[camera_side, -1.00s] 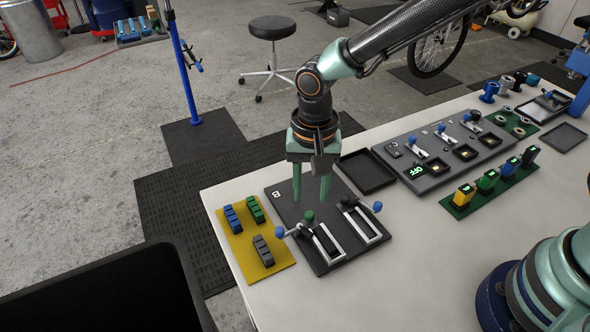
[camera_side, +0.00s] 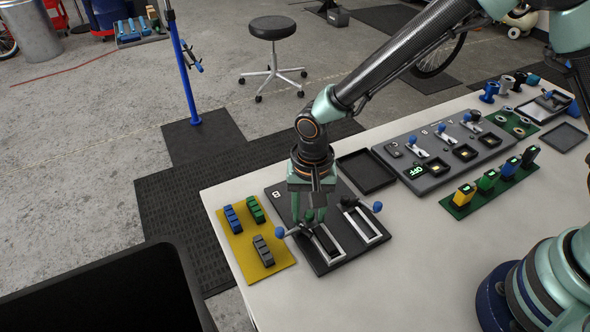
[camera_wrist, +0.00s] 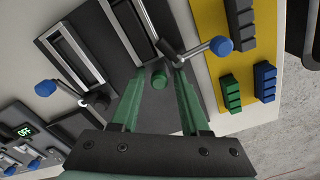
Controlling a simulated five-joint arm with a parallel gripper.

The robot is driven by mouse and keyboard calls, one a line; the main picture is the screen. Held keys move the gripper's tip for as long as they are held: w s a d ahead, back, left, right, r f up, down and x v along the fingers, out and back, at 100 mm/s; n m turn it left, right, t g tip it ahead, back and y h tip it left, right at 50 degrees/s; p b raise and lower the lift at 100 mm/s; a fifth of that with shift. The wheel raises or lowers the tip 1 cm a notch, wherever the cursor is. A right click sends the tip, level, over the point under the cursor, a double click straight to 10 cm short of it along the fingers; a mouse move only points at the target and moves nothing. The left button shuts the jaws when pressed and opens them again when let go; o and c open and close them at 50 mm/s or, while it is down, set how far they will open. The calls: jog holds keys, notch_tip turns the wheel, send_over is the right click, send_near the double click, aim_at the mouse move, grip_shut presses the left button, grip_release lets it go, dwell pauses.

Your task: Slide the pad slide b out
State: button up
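The dark board marked B (camera_side: 277,194) lies on the bench and bears two slides in pale frames, with levers ending in blue knobs. The left slide (camera_side: 325,243) has a green knob (camera_wrist: 159,79) at its far end. The other slide (camera_side: 366,226) is to its right, with a black knob (camera_wrist: 98,101) in the wrist view. I cannot tell from a label which one is pad slide b. My gripper (camera_side: 309,217) points down over the green knob. Its fingers are open, one on each side of the knob, with gaps visible in the wrist view.
A yellow plate (camera_side: 242,262) with blue, green and grey blocks lies left of the board. An empty black tray (camera_side: 366,171) stands behind it to the right. A grey switch panel (camera_side: 443,155) and a row of coloured blocks (camera_side: 489,182) are farther right. The front bench top is clear.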

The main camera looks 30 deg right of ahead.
aim_at(290, 195)
jog(key=shift+s+d+f, duration=0.1)
jog(key=shift+s+f, duration=0.05)
jog(key=shift+f, duration=0.1)
jog(key=c, duration=0.5)
jog(key=shift+w, duration=4.2)
grip_shut()
jog(key=o, duration=0.7)
grip_release()
jog(key=shift+w+r, duration=0.1)
jog(key=shift+r, duration=3.8)
